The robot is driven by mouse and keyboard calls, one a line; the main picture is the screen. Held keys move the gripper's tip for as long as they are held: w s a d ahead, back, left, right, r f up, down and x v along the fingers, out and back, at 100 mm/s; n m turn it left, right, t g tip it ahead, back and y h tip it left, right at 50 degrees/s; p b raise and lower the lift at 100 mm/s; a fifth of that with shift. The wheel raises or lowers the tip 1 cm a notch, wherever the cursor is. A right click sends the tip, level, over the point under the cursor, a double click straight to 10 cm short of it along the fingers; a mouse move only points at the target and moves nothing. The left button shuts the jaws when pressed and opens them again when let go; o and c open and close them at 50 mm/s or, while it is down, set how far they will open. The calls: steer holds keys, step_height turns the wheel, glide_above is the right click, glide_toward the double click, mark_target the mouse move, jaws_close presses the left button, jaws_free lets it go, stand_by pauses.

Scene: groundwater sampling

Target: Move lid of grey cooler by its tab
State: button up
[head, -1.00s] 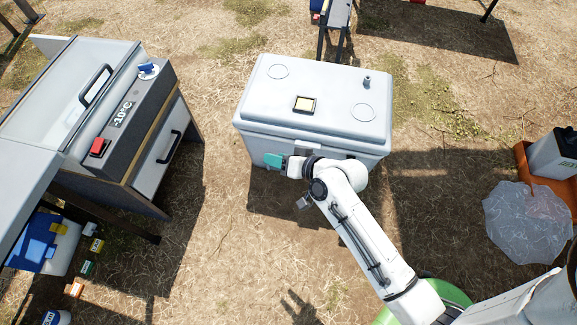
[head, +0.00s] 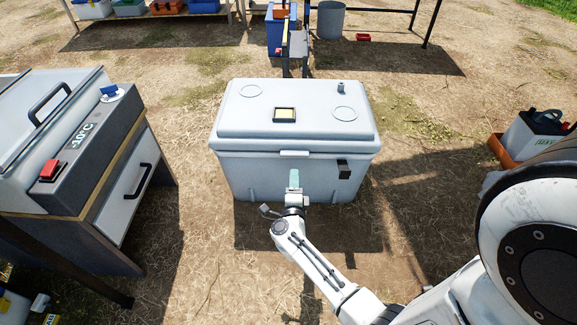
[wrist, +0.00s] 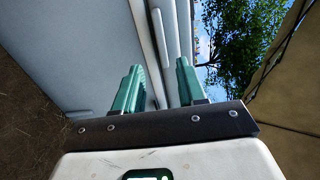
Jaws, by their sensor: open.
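The grey cooler (head: 280,178) stands on the ground ahead of me, and its lid (head: 310,118) lies flat and closed. A small pale tab (head: 295,153) juts from the middle of the lid's front edge. My gripper (head: 293,178) has green fingers and is in front of the cooler, just below the tab in the head view. In the wrist view my gripper (wrist: 158,85) is open, its fingers spread and nothing clearly held between them. The cooler wall and lid rim pass beyond the fingers there. I cannot tell whether a finger touches the cooler.
A black latch (head: 344,168) sits on the cooler's front right. A freezer (head: 75,165) with a handle and red button stands at left. An orange tray (head: 505,153) with a container is at right.

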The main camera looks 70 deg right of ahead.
mark_target(295, 156)
steer(key=b+x, duration=0.3)
steer(key=x, duration=0.7)
steer(key=shift+w+r, duration=0.1)
steer(key=shift+r, duration=0.05)
jaws_close()
stand_by(0.4)
